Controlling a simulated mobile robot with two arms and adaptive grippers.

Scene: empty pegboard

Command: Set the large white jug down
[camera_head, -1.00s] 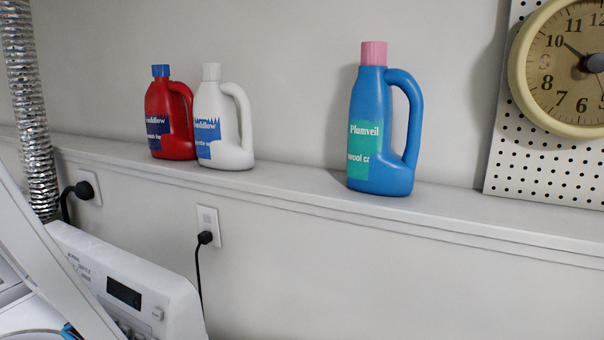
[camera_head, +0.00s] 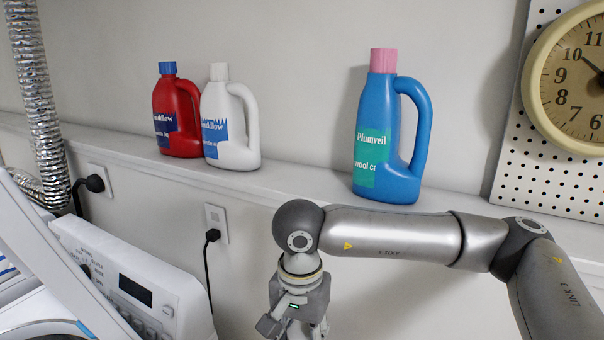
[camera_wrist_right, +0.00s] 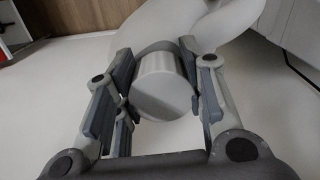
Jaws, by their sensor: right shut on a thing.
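My right gripper (camera_head: 292,322) points down at the bottom of the head view, in front of the shelf; its fingertips are cut off by the frame's edge there. In the right wrist view, my right gripper (camera_wrist_right: 163,72) is shut on the round white cap of the large white jug (camera_wrist_right: 165,88). The jug's pale body shows beyond the cap, toward the top of that view. What the jug's base rests on, if anything, is hidden. The head view does not show this jug. My left gripper is in neither view.
A shelf ledge (camera_head: 290,188) carries a red bottle (camera_head: 176,118), a smaller white bottle (camera_head: 228,130) and a blue bottle (camera_head: 385,140) with a pink cap. A white washing machine (camera_head: 135,280) stands lower left. A clock (camera_head: 575,80) hangs on the pegboard (camera_head: 505,165).

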